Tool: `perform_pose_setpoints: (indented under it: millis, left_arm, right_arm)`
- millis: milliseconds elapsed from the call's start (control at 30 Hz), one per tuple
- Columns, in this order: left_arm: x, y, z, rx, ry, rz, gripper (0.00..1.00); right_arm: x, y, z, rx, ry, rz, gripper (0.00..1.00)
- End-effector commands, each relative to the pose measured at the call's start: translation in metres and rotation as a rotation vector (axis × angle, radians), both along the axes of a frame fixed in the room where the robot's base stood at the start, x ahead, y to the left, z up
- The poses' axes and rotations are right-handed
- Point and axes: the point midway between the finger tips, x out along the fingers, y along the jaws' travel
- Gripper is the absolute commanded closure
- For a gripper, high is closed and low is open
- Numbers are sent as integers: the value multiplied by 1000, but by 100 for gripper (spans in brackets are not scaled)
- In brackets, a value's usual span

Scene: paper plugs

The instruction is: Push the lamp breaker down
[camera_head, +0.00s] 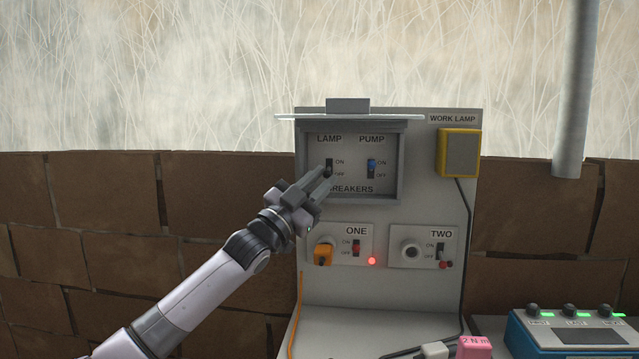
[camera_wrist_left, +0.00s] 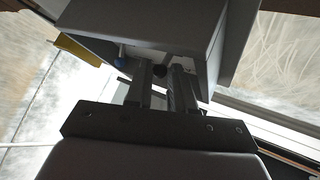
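The lamp breaker (camera_head: 328,166) is a small black toggle in a dark slot, under the LAMP label in the recessed breaker box (camera_head: 401,165). Fingertips partly cover its lower end, so I cannot tell its exact position. My left gripper (camera_head: 326,179) is at the breaker's lower end, beside the OFF mark. In the left wrist view, its two fingers (camera_wrist_left: 164,76) stand apart with a gap between them. The dark breaker knob (camera_wrist_left: 160,70) shows in that gap near the tips; I cannot tell whether they touch it. My right gripper is not in view.
The blue pump breaker (camera_head: 371,164) sits close to the right. A raised clear cover (camera_head: 292,117) juts out above the box. Below are socket one's orange plug (camera_head: 323,254) and red switch (camera_head: 356,247). The yellow-framed work lamp (camera_head: 460,153) looks unlit.

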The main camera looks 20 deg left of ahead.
Motion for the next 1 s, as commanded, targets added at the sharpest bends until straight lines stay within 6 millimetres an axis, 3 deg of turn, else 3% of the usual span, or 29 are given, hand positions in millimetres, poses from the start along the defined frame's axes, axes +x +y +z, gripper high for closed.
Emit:
perform_pose_setpoints:
  millis: [433, 1000]
  left_arm:
    - [-5, 3, -6, 0, 2, 0, 71]
    - [-55, 23, -35, 0, 2, 1, 71]
  right_arm:
    - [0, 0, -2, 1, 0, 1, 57]
    - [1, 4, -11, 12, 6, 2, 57]
